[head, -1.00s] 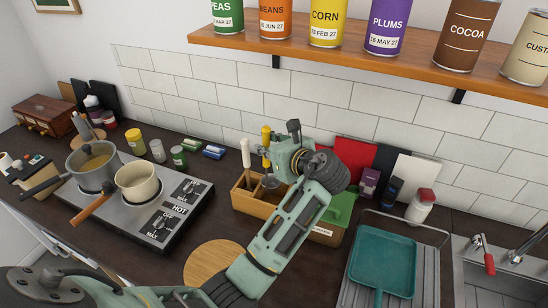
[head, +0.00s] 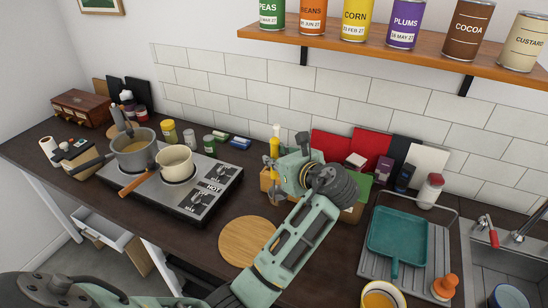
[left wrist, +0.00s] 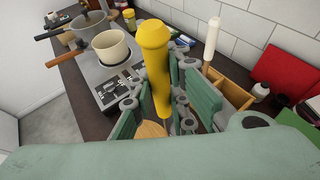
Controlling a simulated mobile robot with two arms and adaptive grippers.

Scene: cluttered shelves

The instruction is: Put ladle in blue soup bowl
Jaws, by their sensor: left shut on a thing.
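My left gripper (head: 280,163) is shut on a yellow handle (head: 274,148), apparently the ladle's, beside the wooden utensil box (head: 265,184). In the left wrist view the yellow handle (left wrist: 156,65) stands nearly upright between the green finger pads (left wrist: 165,110). The ladle's lower end is hidden. A bowl with orange-yellow contents (head: 380,299) is cut off at the bottom edge of the head view. A second round vessel (head: 508,297) is cut off at the bottom right. I cannot tell for sure which is the blue soup bowl. My right gripper is not in view.
A stove (head: 190,190) with a grey pot (head: 133,160) and a cream pan (head: 174,164) stands at left. A white-handled utensil (left wrist: 212,38) stands by the box.

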